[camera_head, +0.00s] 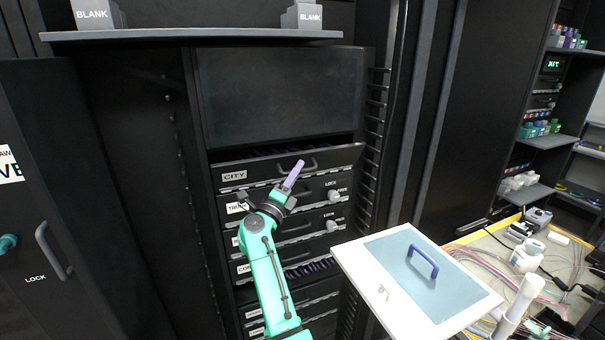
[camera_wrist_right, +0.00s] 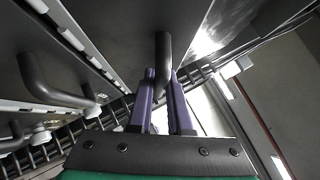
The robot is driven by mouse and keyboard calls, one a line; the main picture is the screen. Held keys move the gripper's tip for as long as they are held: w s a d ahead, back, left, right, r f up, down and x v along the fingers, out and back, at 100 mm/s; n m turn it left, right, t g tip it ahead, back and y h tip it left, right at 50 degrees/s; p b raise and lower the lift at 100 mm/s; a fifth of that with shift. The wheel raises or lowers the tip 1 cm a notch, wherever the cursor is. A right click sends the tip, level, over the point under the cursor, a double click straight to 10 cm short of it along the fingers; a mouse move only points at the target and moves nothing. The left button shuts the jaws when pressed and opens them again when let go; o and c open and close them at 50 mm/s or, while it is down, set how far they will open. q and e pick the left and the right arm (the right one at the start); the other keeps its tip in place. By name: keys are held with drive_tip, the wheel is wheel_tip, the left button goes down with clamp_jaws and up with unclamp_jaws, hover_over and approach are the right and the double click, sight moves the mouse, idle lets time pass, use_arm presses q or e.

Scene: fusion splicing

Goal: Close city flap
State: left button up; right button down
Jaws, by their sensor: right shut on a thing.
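The city flap (camera_head: 237,176) is a dark panel with a white CITY label in the rack, shown in the head view. It tilts outward at its top, with a dark gap and cables above it. Its curved dark handle (camera_head: 311,164) is partly hidden by my right gripper (camera_head: 295,171). In the right wrist view, the purple fingers of my right gripper (camera_wrist_right: 160,88) are shut around the dark handle bar (camera_wrist_right: 163,55). My left gripper is not in view.
Similar labelled flaps with LOCK knobs (camera_head: 331,226) sit below. A blank dark panel (camera_head: 280,97) and a shelf (camera_head: 190,35) are above.

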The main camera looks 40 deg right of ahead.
sight(292, 160)
drive_tip(key=shift+w+d+r+b, duration=0.2)
drive_tip(key=shift+w+r, duration=0.4)
drive_tip(key=shift+r, duration=0.05)
drive_tip(key=shift+w+d+r+b, duration=0.15)
drive_tip(key=shift+w+r, duration=0.45)
drive_tip(key=shift+r, duration=0.05)
drive_tip(key=shift+w+d+r, duration=0.15)
drive_tip(key=shift+w, duration=0.2)
drive_tip(key=c, duration=1.1)
unclamp_jaws()
drive_tip(key=shift+c, duration=0.2)
